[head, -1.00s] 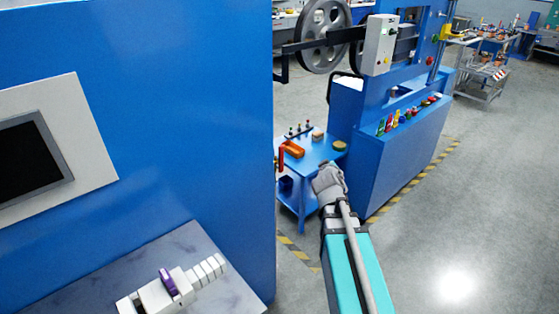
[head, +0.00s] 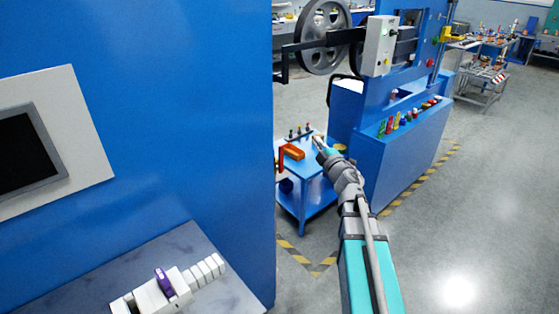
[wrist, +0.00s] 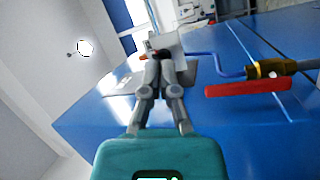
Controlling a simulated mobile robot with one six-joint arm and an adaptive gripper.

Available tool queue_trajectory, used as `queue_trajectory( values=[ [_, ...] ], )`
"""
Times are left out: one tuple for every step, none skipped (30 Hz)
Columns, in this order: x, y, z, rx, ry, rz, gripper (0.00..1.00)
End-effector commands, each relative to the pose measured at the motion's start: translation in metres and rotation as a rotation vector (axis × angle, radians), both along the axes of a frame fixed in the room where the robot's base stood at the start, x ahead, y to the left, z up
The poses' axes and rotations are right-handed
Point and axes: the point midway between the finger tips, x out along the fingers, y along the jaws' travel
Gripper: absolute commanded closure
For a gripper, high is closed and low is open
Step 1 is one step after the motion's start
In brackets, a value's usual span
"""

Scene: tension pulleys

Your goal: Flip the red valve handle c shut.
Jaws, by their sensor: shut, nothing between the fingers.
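A red lever handle (wrist: 262,88) lies beside a brass valve body (wrist: 272,68) at the right of the wrist view. A thin blue pipe (wrist: 225,64) runs into the valve. No letter shows, so I cannot tell if it is handle c. My gripper (wrist: 165,56) is shut and empty, left of the red handle and apart from it. Its tips show in front of a pale plate or block (wrist: 168,44). In the head view my gripper (head: 319,143) reaches over the small blue table; the valve cannot be made out there.
The small blue table (head: 313,172) holds an orange bin (head: 293,152) and small parts. A tall blue cabinet (head: 200,120) blocks the left. A blue machine (head: 405,155) with a large wheel (head: 325,35) stands behind right.

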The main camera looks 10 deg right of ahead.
Motion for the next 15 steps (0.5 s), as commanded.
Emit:
queue_trajectory(
  values=[
    [0.000, 0.003, -0.002, -0.030, -0.009, 0.036, 1.00],
    [-0.001, 0.006, -0.003, -0.047, -0.015, 0.060, 1.00],
    [-0.003, 0.009, -0.004, -0.071, -0.021, 0.091, 1.00],
    [-0.004, 0.012, -0.006, -0.090, -0.025, 0.114, 1.00],
    [-0.005, 0.014, -0.007, -0.107, -0.029, 0.137, 1.00],
    [-0.007, 0.017, -0.009, -0.131, -0.033, 0.169, 1.00],
    [-0.009, 0.019, -0.011, -0.148, -0.036, 0.193, 1.00],
    [-0.011, 0.022, -0.013, -0.166, -0.038, 0.217, 1.00],
    [-0.013, 0.025, -0.015, -0.187, -0.041, 0.249, 1.00],
    [-0.015, 0.027, -0.017, -0.204, -0.042, 0.274, 1.00],
    [-0.017, 0.029, -0.020, -0.220, -0.042, 0.299, 1.00],
    [-0.020, 0.032, -0.023, -0.242, -0.043, 0.331, 1.00],
    [-0.022, 0.033, -0.026, -0.259, -0.042, 0.356, 1.00],
    [-0.024, 0.035, -0.028, -0.273, -0.041, 0.380, 1.00],
    [-0.027, 0.037, -0.032, -0.293, -0.040, 0.411, 1.00]
  ],
)
